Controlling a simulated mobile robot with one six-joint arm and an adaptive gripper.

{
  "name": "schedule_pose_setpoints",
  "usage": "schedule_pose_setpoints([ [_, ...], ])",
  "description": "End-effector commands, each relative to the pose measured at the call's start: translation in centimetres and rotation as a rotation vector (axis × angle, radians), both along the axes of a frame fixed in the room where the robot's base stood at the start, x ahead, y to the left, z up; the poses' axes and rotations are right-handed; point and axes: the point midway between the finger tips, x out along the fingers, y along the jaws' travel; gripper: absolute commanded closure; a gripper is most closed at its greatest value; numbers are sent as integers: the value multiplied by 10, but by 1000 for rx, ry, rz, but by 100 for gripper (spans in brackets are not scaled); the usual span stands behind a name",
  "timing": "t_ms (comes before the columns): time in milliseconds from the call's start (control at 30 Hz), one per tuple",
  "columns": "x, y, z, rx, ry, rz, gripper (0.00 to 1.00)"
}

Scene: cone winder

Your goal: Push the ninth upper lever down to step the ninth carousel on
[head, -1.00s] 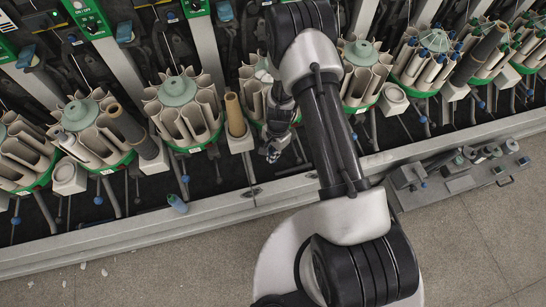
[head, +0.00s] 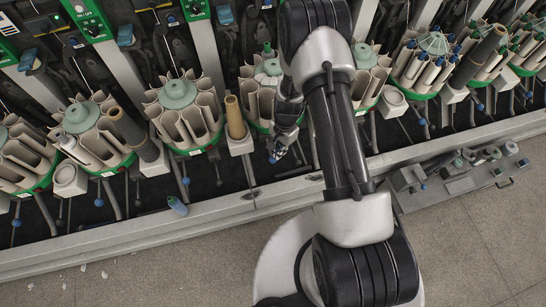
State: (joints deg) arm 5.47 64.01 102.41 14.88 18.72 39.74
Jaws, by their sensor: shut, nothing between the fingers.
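My gripper (head: 280,150) is shut and empty. It points down in front of a carousel of pale tubes (head: 252,102) with a grey-green cap, which my arm partly covers. A small blue knob (head: 272,160) shows at the fingertips; I cannot tell whether they touch it. Other lever knobs show along the machine's front, such as a blue one (head: 185,181) to the left. I cannot read the carousel numbers, so I cannot tell which is the ninth. The lever's rod is mostly hidden by the gripper.
More carousels stand left (head: 184,113) and right (head: 425,60) in a row. A tan cone (head: 235,118) stands on a pale block beside the near carousel. A grey rail (head: 225,207) runs along the front. A tray of parts (head: 460,172) sits right.

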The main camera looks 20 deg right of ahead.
Motion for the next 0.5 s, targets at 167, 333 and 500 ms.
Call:
schedule_pose_setpoints([
  [167,16,-4,36,-5,-36,1,100],
  [333,15,-7,58,-5,-33,1,100],
  [500,15,-8,69,-4,-32,0,100],
])
